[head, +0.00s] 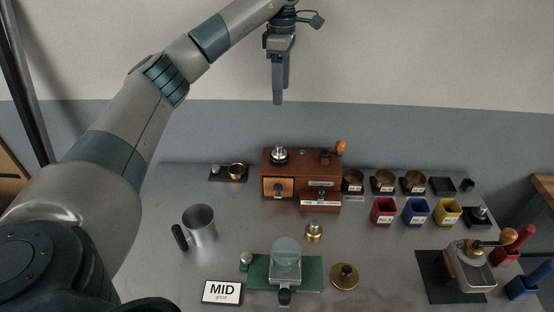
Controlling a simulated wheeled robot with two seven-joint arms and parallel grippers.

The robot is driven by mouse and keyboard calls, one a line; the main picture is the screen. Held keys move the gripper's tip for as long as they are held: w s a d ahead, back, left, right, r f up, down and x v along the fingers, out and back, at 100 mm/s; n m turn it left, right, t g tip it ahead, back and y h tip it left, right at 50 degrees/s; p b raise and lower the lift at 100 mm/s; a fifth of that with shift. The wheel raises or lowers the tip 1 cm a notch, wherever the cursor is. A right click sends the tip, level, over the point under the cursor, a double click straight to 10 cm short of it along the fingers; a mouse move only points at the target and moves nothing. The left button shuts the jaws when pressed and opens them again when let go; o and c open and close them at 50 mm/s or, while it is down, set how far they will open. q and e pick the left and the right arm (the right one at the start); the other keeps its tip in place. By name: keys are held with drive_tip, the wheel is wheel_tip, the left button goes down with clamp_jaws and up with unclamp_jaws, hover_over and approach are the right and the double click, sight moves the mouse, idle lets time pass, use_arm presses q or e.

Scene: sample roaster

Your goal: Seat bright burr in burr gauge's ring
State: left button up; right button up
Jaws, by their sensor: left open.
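My left gripper (278,97) hangs high, in front of the back wall, fingers pointing down. It is open and empty, well above the table and seen nearly edge-on. A bright silver piece (279,155), which looks like the bright burr, sits on the left of the wooden grinder's top (302,157), below the gripper. My right gripper is out of view.
The grinder has a wooden-knobbed crank (341,147). Brass cups (383,180) and red, blue and yellow bins (416,211) stand to its right. A steel mug (200,222), a green-based device (262,275) and brass pieces (344,277) stand nearer.

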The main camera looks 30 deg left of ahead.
use_arm(q)
drive_tip(key=f+b, duration=0.3)
drive_tip(key=f, duration=0.1)
drive_tip(key=shift+a, duration=0.2)
drive_tip(key=shift+f, duration=0.1)
drive_tip(key=p, duration=0.5)
hover_over(280, 145)
wheel_tip(280, 145, down, 11)
drive_tip(key=shift+s+f, duration=0.1)
drive_tip(key=shift+s, duration=0.05)
drive_tip(key=shift+f, duration=0.45)
